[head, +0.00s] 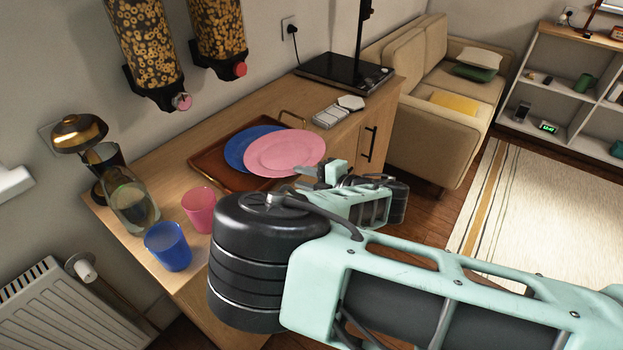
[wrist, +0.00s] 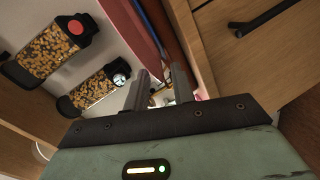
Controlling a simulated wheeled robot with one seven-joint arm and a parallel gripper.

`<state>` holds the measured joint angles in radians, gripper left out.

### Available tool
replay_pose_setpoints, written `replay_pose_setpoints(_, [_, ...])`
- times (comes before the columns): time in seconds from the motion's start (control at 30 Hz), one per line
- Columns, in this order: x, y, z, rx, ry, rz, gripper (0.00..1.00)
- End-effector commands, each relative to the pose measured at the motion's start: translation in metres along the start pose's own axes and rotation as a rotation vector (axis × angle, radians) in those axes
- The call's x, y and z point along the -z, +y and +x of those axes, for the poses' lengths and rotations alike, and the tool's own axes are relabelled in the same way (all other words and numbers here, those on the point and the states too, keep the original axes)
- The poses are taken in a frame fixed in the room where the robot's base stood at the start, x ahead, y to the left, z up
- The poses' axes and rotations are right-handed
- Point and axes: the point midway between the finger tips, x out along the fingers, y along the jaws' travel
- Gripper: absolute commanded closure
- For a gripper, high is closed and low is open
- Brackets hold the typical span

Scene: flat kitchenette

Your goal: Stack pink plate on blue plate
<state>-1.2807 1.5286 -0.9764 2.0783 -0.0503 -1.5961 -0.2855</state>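The pink plate (head: 285,153) lies partly over the blue plate (head: 239,147), shifted to the right of it, on the wooden counter's brown tray. The pink plate covers the blue plate's right part. My gripper (head: 312,171) is at the pink plate's near right edge in the head view; whether it touches the rim is unclear. In the wrist view my gripper (wrist: 162,75) has its two fingers apart, with no plate clearly held between them. A thin blue strip, perhaps the blue plate's edge, shows beyond the fingers.
The brown tray (head: 204,161) lies under the plates. A pink cup (head: 199,208), a blue cup (head: 168,246) and a glass jug (head: 133,207) stand at the counter's left end. A black hob (head: 343,72) is at the far end. Cereal dispensers (head: 145,45) hang above.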

Motion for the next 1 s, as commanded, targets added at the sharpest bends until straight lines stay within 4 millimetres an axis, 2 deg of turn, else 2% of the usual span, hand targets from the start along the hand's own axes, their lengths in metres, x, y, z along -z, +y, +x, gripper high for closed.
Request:
replay_pose_setpoints(0.17, [-0.001, -0.001, -0.019, 0.001, -0.004, 0.001, 0.75])
replay_pose_setpoints(0.4, [-0.002, -0.001, -0.069, 0.000, -0.007, 0.002, 0.75])
replay_pose_setpoints(0.6, [-0.001, -0.001, -0.103, 0.000, -0.004, 0.001, 0.75])
replay_pose_setpoints(0.87, [0.000, 0.000, -0.119, 0.000, -0.001, 0.001, 0.75])
replay_pose_setpoints(1.0, [-0.011, 0.001, -0.119, -0.012, -0.067, 0.064, 0.75])
